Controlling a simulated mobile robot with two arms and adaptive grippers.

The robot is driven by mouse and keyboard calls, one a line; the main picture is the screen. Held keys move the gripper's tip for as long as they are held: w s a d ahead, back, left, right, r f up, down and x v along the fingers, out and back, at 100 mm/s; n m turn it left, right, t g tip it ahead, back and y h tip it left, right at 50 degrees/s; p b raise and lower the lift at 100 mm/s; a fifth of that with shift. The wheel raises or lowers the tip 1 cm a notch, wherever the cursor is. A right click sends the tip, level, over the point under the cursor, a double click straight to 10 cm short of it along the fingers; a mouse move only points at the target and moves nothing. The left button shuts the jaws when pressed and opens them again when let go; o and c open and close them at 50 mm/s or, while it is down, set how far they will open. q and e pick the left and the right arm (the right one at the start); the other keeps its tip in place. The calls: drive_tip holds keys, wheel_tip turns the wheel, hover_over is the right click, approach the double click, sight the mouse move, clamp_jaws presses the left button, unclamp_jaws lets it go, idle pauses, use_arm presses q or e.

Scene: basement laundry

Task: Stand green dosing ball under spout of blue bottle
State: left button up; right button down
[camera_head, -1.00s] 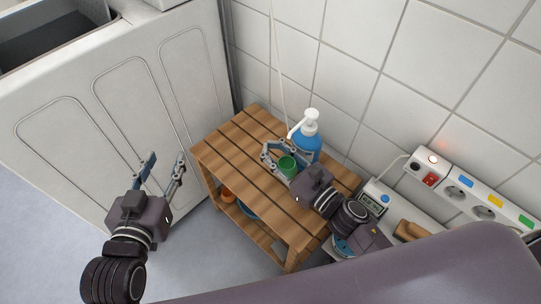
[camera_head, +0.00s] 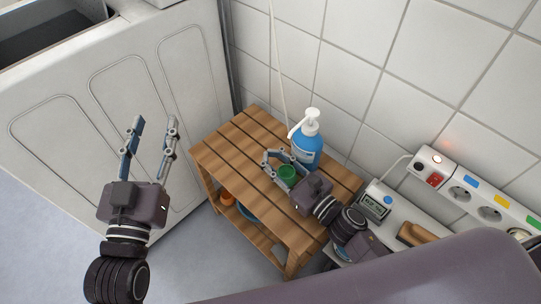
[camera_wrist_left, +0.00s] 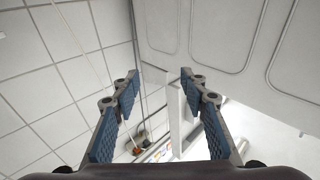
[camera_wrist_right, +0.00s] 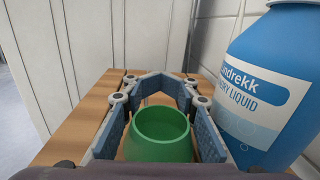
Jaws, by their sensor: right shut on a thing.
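The blue bottle (camera_head: 306,152) with a white pump head and spout (camera_head: 296,130) stands upright on the wooden slatted table. The spout points left. The green dosing ball (camera_head: 287,172), an open cup shape, is in front of the bottle, its opening facing up. My right gripper (camera_head: 272,160) is shut around it. In the right wrist view the ball (camera_wrist_right: 160,138) sits between the finger pads, with the bottle (camera_wrist_right: 275,85) close at its right. Whether the ball touches the table is hidden. My left gripper (camera_head: 154,122) is open and empty, in front of the white machine.
The wooden table (camera_head: 232,150) has free slats left of the ball. A white-tiled wall rises behind the bottle. A power strip (camera_head: 470,190), a small digital device (camera_head: 376,203) and a wooden-handled brush (camera_head: 412,234) lie at right. The white machine (camera_head: 120,100) stands at left.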

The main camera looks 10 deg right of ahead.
drive_tip(key=c, duration=1.8)
unclamp_jaws()
use_arm(q)
drive_tip(key=shift+r, duration=0.1)
use_arm(e)
drive_tip(key=shift+o, duration=0.2)
drive_tip(key=shift+r, duration=0.1)
drive_tip(key=v, duration=1)
drive_tip(key=shift+s+d+p, duration=0.2)
drive_tip(key=shift+s+p, duration=0.1)
drive_tip(key=shift+s, duration=0.05)
use_arm(q)
drive_tip(key=shift+a+f+g+y, duration=0.15)
drive_tip(key=shift+f+g+y, duration=0.4)
drive_tip(key=shift+f, duration=1.05)
use_arm(e)
drive_tip(key=shift+s+d, duration=0.35)
drive_tip(key=shift+s, duration=0.2)
drive_tip(key=shift+o, duration=0.5)
drive_tip(key=o, duration=1.7)
drive_tip(key=shift+c, duration=0.2)
use_arm(q)
drive_tip(key=shift+w+r, duration=0.1)
drive_tip(key=shift+r, duration=0.2)
